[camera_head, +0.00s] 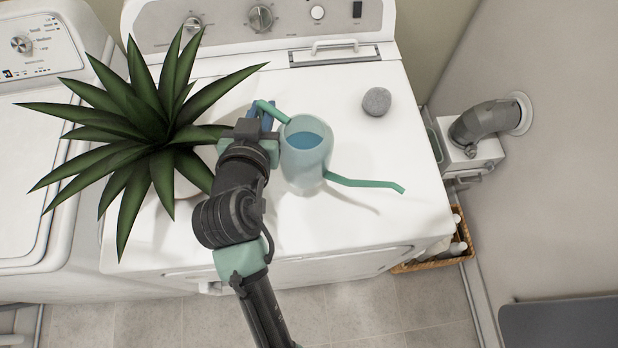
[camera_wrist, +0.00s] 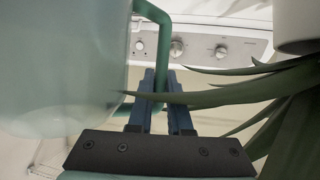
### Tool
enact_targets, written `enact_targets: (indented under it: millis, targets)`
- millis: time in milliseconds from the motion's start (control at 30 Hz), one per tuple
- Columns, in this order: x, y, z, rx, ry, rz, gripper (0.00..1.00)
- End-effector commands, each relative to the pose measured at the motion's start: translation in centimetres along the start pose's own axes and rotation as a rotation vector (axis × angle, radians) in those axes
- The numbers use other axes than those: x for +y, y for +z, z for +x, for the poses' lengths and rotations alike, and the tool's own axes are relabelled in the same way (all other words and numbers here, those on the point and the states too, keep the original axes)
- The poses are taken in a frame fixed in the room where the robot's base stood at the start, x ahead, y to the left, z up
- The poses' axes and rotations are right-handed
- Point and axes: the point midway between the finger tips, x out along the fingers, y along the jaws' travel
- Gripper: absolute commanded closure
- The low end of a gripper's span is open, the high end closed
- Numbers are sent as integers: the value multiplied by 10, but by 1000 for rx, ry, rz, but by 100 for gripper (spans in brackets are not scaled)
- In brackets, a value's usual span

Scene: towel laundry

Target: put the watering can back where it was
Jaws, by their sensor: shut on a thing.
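The watering can (camera_head: 306,160) is pale translucent green with a teal handle and a long teal spout pointing right. It appears upright over the dryer top, with blue water showing inside. I cannot tell whether its base touches the surface. My gripper (camera_head: 262,115) is at the can's left side, shut on its handle. In the wrist view, the blue fingers (camera_wrist: 160,100) are around the teal handle (camera_wrist: 163,50), and the can's body (camera_wrist: 60,70) fills the left side. The fingertips are partly hidden in the head view.
A spiky potted plant (camera_head: 155,125) stands close on the left, its leaves reaching my gripper. A grey stone (camera_head: 376,101) lies at the back right of the dryer (camera_head: 350,220). A washer (camera_head: 30,170) stands at left. A basket (camera_head: 435,258) sits on the floor at right.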

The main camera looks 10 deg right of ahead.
Motion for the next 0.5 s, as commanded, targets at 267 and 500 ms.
enact_targets:
  millis: [267,500]
  targets:
    - [0,14,14,-1,27,-3,100]
    - [0,42,27,4,26,-1,100]
